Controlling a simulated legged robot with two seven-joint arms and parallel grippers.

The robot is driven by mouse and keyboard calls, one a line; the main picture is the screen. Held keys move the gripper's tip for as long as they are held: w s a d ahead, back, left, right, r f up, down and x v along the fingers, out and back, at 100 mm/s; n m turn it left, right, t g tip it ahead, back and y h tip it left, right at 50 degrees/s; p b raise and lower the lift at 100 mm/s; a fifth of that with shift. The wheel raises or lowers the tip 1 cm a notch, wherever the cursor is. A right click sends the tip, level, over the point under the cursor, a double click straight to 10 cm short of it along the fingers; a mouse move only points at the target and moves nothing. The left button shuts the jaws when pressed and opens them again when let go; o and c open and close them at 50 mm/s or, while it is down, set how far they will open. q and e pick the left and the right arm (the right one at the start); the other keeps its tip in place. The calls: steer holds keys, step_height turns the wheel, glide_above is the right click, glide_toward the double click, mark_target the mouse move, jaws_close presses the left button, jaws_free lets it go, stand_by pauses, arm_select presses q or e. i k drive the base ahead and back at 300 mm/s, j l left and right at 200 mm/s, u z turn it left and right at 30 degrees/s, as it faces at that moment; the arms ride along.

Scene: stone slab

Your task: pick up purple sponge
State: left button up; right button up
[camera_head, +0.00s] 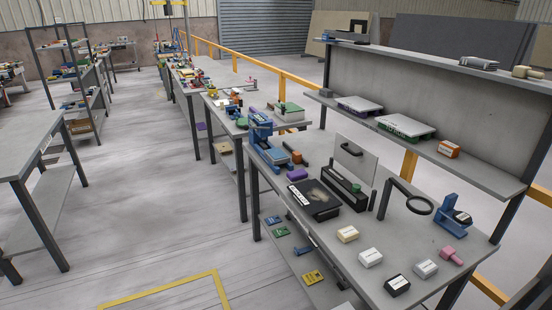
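A small purple block (297,174), which looks like the purple sponge, lies on the grey workbench (325,237) at right. It sits in front of a blue machine (267,143) and just behind a black flat case (315,199). It is small in view, so its texture cannot be told. Another small purple item (201,126) shows lower down under a bench farther back. Neither of my grippers is in view, and nothing is seen touching the purple block.
White boxes (370,257), a pink item (452,256) and a magnifier stand (419,204) occupy the bench's near right. A raised shelf (458,165) runs behind. Small items lie on the lower shelf. Another table (28,142) stands at left, with open floor (165,220) between.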

mark_target(296, 176)
steer(key=i+z, duration=0.1)
steer(key=z, duration=0.3)
steer(key=i+j+z, duration=0.1)
steer(key=z, duration=0.25)
steer(key=i+j+z, duration=0.1)
steer(key=z, duration=0.3)
